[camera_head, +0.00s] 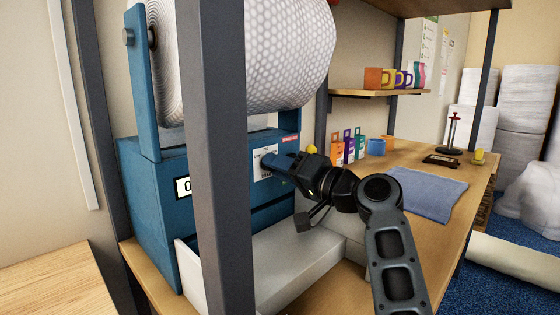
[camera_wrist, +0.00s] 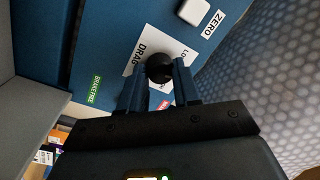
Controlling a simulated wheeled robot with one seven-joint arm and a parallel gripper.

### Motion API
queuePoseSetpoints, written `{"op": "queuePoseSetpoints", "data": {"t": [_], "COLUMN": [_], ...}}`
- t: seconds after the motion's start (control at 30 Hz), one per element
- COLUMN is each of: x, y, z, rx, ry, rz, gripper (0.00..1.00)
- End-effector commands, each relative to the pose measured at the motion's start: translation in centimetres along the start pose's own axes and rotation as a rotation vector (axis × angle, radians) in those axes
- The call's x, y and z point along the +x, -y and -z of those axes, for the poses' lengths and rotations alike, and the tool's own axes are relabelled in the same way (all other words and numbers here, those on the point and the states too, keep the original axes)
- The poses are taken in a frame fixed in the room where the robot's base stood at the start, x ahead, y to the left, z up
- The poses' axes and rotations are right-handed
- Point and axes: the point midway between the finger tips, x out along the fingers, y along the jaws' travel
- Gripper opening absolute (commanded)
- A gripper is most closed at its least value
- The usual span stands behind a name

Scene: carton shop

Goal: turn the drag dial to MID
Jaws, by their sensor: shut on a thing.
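The drag dial (camera_wrist: 158,68) is a small dark round knob on a white card marked DRAG (camera_wrist: 143,48) on the blue machine's front. In the wrist view my gripper (camera_wrist: 158,86) has its two blue fingers on either side of the dial, shut on it. In the head view my gripper (camera_head: 268,163) reaches the machine's front (camera_head: 220,155) at the white card and hides the dial. The fingers cover part of the scale. The MID mark and the dial's pointer cannot be made out.
A white ZERO button (camera_wrist: 193,11) and a green BRAKE FREE label (camera_wrist: 94,90) are near the dial. A large bubble-wrap roll (camera_head: 270,55) hangs above. A white open tray (camera_head: 285,265) lies below my gripper. A grey post (camera_head: 215,150) stands in front of the machine.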

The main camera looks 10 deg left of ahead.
Motion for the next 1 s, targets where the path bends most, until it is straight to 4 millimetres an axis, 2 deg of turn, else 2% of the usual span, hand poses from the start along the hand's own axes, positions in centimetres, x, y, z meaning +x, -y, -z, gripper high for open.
{"op": "queuePoseSetpoints", "data": {"t": [0.4,0.97,1.0], "x": [-0.07,-0.09,-0.09], "y": [0.00,-0.08,-0.08], "z": [0.16,0.16,0.16], "rx": [0.201,0.232,0.232], "ry": [-0.023,-0.027,-0.027], "rz": [0.004,0.004,0.004], "gripper": [0.02,0.02,0.34]}}
